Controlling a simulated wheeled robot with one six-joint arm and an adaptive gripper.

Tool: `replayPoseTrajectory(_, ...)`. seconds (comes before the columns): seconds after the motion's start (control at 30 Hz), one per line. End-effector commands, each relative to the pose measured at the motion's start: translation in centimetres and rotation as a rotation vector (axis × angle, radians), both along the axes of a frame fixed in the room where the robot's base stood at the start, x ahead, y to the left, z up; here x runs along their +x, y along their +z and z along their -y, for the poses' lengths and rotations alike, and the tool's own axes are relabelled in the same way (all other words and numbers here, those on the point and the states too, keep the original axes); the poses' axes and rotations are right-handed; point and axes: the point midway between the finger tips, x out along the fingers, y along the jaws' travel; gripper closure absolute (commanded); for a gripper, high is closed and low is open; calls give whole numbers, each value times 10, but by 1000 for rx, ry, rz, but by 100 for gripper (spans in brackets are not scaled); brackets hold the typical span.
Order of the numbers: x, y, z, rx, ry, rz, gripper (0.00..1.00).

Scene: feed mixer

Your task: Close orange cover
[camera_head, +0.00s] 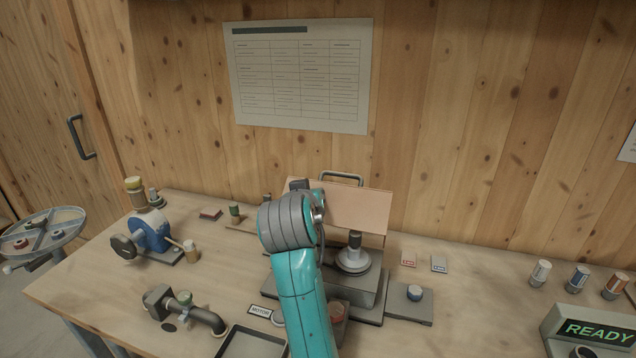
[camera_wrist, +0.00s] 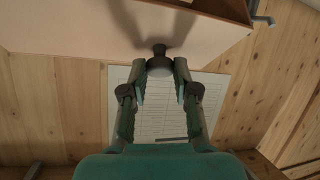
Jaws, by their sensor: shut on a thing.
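The pale orange cover (camera_head: 358,209) stands raised above a grey machine base (camera_head: 368,300) in the middle of the bench. It also fills the top of the wrist view (camera_wrist: 70,28). A dark round knob (camera_wrist: 160,60) sticks out near the cover's edge in the wrist view. My gripper (camera_wrist: 160,70) has its two fingertips on either side of this knob and is shut on it. In the head view my teal and grey arm hides the cover's left part and most of the gripper.
A grey round fitting (camera_head: 352,260) sits under the cover. A blue pump (camera_head: 150,231) and a dark pipe (camera_head: 190,315) are on the left. A wooden wall with a paper sheet (camera_head: 300,75) stands behind.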

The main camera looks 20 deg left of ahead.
Motion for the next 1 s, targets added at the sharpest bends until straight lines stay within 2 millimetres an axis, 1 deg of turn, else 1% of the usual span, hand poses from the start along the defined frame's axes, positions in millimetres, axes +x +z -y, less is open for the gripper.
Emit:
replayPoseTrajectory(0.03,-9,-7,-1,-4,3,38,100)
replayPoseTrajectory(0.1,-20,-13,-1,-6,3,99,100)
replayPoseTrajectory(0.23,-38,-24,-1,-11,2,214,100)
replayPoseTrajectory(0.47,-66,-52,-2,-20,4,415,100)
replayPoseTrajectory(0.53,-73,-58,-2,-16,1,407,100)
replayPoseTrajectory(0.7,-89,-83,-3,-16,2,402,100)
replayPoseTrajectory(0.9,-100,-110,-3,-17,1,398,100)
replayPoseTrajectory(1.0,-103,-120,-3,-17,1,398,100)
